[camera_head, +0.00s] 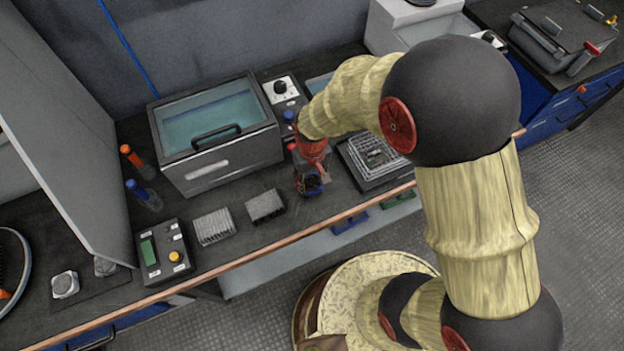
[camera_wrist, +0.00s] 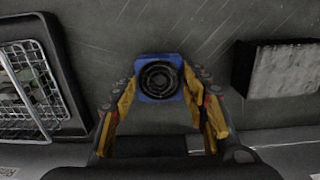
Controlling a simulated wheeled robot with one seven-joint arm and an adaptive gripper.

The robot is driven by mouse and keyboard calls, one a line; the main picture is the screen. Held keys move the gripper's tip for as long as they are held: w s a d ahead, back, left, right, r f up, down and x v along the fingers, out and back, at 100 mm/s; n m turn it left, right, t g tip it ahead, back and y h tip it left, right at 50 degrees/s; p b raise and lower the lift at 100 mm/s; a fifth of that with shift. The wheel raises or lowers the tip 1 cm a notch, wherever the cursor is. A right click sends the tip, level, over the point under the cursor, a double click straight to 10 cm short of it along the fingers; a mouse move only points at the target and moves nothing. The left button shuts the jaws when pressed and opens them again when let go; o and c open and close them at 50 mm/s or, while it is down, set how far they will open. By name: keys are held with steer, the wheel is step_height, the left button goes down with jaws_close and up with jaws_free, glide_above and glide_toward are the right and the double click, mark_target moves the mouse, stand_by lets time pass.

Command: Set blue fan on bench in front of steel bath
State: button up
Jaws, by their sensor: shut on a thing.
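The blue fan (camera_wrist: 160,80), a small square with a dark round rotor, sits between the fingertips of my gripper (camera_wrist: 161,98) in the wrist view. My gripper is shut on it. In the head view the fan (camera_head: 312,186) shows small and partly hidden under my gripper (camera_head: 311,172), over the dark bench (camera_head: 335,204). Whether it touches the bench I cannot tell. The steel bath (camera_head: 226,164), a grey box with a glazed lid and black handle, stands left of and behind my gripper.
Two finned blocks (camera_head: 213,226) (camera_head: 265,206) lie in front of the bath. A wire basket tray (camera_head: 375,160) is close right of my gripper; a control box (camera_head: 162,250) stands left. Bottles (camera_head: 145,195) stand beside the bath. The bench has a copper-coloured front edge (camera_head: 250,251).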

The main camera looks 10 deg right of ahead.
steer(key=o, duration=1.2)
steer(key=shift+c, duration=0.2)
step_height(320, 180, up, 12)
steer(key=r+p, duration=0.1)
steer(key=p, duration=0.3)
step_height(320, 180, up, 14)
steer(key=m+t, duration=0.2)
steer(key=t, duration=0.1)
glide_above(312, 183)
steer(key=s+d, duration=0.3)
steer(key=d, duration=0.3)
steer(key=s+d+r+m+t, duration=0.1)
steer(key=s+d+r+t, duration=0.1)
steer(key=s+d+r, duration=0.4)
steer(key=s+r, duration=0.3)
steer(key=shift+s+r+t, duration=0.25)
steer(key=shift+r+t, duration=0.05)
